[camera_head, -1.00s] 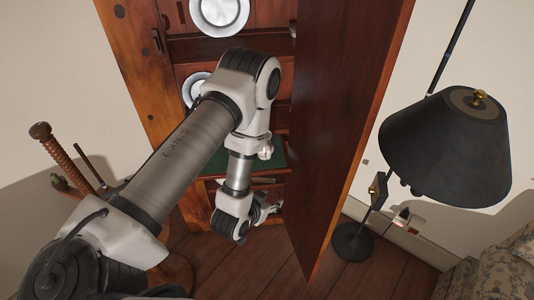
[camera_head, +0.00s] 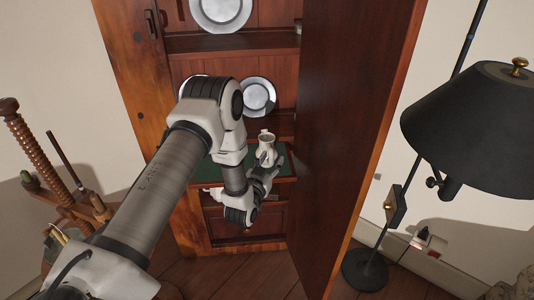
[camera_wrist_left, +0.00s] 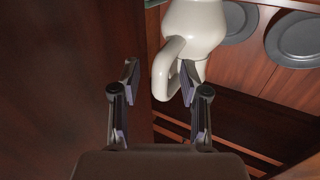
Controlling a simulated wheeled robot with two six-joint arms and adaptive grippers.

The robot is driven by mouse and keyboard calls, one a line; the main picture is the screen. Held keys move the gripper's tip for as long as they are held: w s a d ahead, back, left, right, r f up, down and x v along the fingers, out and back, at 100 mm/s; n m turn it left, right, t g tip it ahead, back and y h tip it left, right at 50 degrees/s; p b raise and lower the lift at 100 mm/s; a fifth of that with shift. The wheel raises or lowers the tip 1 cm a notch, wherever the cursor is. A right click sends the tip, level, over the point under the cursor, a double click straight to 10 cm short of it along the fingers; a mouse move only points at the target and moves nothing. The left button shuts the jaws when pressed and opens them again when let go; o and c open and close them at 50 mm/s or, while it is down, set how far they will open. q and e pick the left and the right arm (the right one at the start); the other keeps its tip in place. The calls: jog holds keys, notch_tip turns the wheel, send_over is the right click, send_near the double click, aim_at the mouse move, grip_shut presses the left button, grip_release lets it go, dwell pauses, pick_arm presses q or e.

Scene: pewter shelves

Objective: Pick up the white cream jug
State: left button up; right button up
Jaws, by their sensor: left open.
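The white cream jug (camera_head: 266,141) stands on the green-topped shelf of the open cabinet in the head view. In the left wrist view the jug (camera_wrist_left: 197,27) is large at the top, cut off by the frame, with its looped handle towards my fingers. My left gripper (camera_head: 268,169) is just in front of and below the jug in the head view. In the left wrist view its fingers (camera_wrist_left: 159,77) are spread, with the handle between their tips, nearer the right one. I cannot tell whether a finger touches the jug. My right gripper is not in view.
The open cabinet door (camera_head: 350,130) stands close to the right of my left gripper. Pewter plates (camera_head: 258,96) lean at the shelf's back. A black-shaded lamp (camera_head: 475,125) stands right of the door. A wooden spinning-wheel-like frame (camera_head: 35,145) stands at the left.

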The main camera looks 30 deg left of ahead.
pick_arm(q)
jog(key=shift+w+a, duration=0.1)
jog(key=shift+w, duration=0.25)
grip_shut()
jog(key=shift+r, duration=0.15)
